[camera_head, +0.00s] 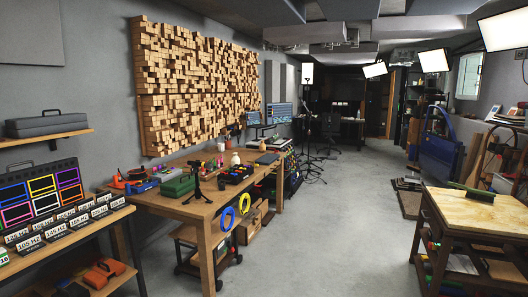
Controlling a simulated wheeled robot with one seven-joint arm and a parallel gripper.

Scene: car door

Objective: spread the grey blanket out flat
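I cannot make out a grey blanket anywhere in the head camera view. My gripper and arm are not in view. A wooden-topped work table (455,207) stands at the front right, with a dark green, elongated object lying on it. A long wooden workbench (165,202) along the left wall carries tools, boxes and a small tripod, but no cloth that I can tell.
A blue car door (440,150) stands upright at the right. A shelf table with coloured panels (40,195) is at the front left. The grey concrete floor (340,230) between the tables is clear.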

